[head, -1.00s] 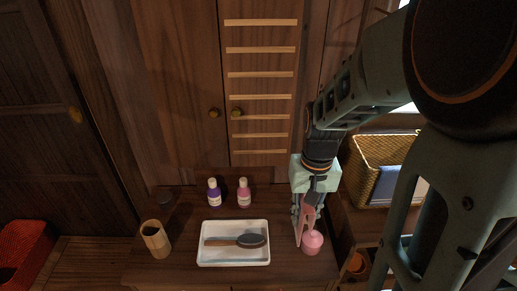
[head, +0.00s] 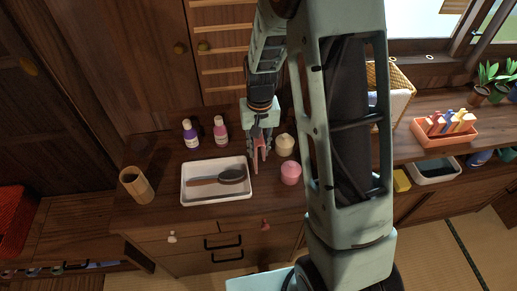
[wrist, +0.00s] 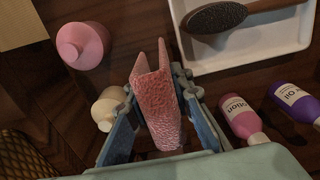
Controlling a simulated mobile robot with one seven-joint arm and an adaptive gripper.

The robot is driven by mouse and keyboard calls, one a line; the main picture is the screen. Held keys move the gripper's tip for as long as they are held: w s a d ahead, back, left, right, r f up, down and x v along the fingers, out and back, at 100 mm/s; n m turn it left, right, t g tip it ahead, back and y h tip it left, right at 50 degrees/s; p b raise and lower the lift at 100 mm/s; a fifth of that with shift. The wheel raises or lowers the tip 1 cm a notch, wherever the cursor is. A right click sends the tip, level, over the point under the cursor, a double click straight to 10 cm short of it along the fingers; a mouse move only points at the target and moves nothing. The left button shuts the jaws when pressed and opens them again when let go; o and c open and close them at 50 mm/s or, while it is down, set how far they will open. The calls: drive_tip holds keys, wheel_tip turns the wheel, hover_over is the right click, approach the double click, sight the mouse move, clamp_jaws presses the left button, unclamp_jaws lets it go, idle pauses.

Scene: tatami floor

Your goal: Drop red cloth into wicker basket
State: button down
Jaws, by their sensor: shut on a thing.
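My gripper (head: 260,147) is shut on the red cloth (head: 255,158), which hangs from it above the cabinet top, between the white tray and the two round jars. In the wrist view the cloth (wrist: 157,108) is a folded, pinkish-red piece between the blue-grey fingers of my gripper (wrist: 160,135). The wicker basket (head: 402,82) stands to the right by the window, largely hidden behind my arm. Something pale lies against its front or inside; I cannot tell which. A woven corner of the basket (wrist: 18,155) shows at the wrist view's lower left.
A white tray (head: 188,198) holds a hairbrush (head: 230,177). Purple (head: 191,135) and pink (head: 220,131) bottles stand behind it. A pink jar (head: 290,174) and cream jar (head: 285,145) stand right of the cloth. A wooden cup (head: 136,185) is at left. An orange crate (head: 445,137) is far right.

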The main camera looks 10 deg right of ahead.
drive_tip(key=shift+f, duration=0.3)
drive_tip(key=shift+f, duration=0.1)
drive_tip(key=shift+f, duration=0.15)
drive_tip(key=c, duration=1.7)
unclamp_jaws()
